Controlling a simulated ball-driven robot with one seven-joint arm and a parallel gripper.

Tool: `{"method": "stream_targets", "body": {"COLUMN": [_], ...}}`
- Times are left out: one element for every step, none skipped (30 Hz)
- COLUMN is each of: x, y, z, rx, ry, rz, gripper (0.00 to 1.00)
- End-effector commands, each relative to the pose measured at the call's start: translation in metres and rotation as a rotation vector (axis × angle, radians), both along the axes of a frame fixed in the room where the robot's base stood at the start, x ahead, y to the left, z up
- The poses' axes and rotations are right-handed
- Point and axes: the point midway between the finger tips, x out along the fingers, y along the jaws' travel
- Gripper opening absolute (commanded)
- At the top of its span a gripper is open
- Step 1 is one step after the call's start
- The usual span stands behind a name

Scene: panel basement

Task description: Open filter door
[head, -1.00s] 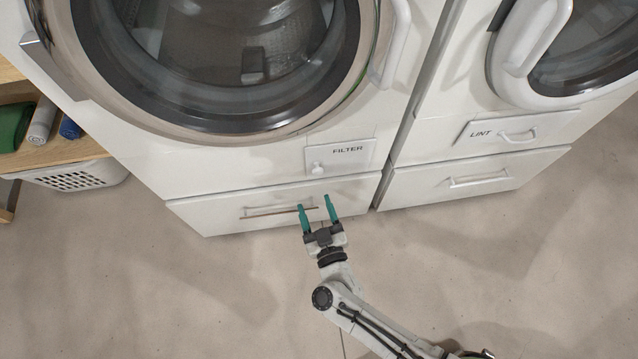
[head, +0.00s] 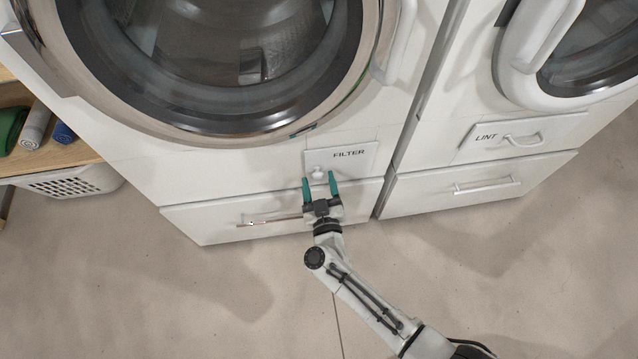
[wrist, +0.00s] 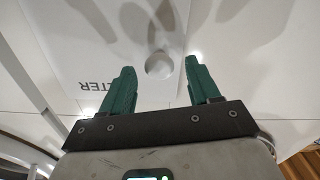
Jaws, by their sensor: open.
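The filter door (head: 352,157) is a small white flap marked FILTER, low on the front of the left machine. It looks shut. A round white knob (head: 318,171) sits at its lower left. My gripper (head: 319,179) is open with its green fingers pointing at the door, one to each side of the knob in the head view. In the wrist view the knob (wrist: 158,66) lies between and a little beyond the fingertips of my gripper (wrist: 158,75), apart from both. The filter door (wrist: 110,45) fills part of that view, its lettering upside down.
A drawer (head: 200,222) with a bar handle is below the filter door. The machine's round door (head: 225,118) is above. A second machine with a LINT flap (head: 550,128) stands at right. A wooden shelf (head: 62,155) with a white basket (head: 75,182) is at left. The floor in front is clear.

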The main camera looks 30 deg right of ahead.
Motion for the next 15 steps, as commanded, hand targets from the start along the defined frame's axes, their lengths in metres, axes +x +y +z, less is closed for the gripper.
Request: {"method": "stream_targets", "body": {"x": [0.0021,0.0028,0.0035,0.0037,0.0039,0.0039,0.0039,0.0039,0.0039,0.0038,0.0038,0.0038,0.0038,0.0037,0.0037], "y": [-0.0011,-0.0014,-0.0016,-0.0017,-0.0018,-0.0018,-0.0017,-0.0017,-0.0017,-0.0017,-0.0017,-0.0016,-0.0016,-0.0015,-0.0015], "z": [-0.0007,-0.0007,-0.0005,-0.0004,-0.0003,-0.0002,-0.0001,-0.0001,0.0,0.0,0.0,0.0,0.0,0.0,0.0], "rx": [0.0,0.0,0.0,-0.001,0.0,0.0,0.0,0.0,0.0,0.0,0.0,0.0,0.0,0.0,0.0], "ry": [0.001,0.001,0.001,0.001,0.001,0.001,0.001,0.001,0.001,0.001,0.001,0.001,0.001,0.001,0.001], "rz": [0.0,0.0,0.0,0.0,0.0,0.0,0.0,0.0,0.0,0.0,0.0,0.0,0.0,0.0,0.0], "gripper": [0.61,0.61,0.61,0.61,0.61,0.61,0.61,0.61,0.61,0.61,0.59,0.56,0.53,0.5,0.46]}}
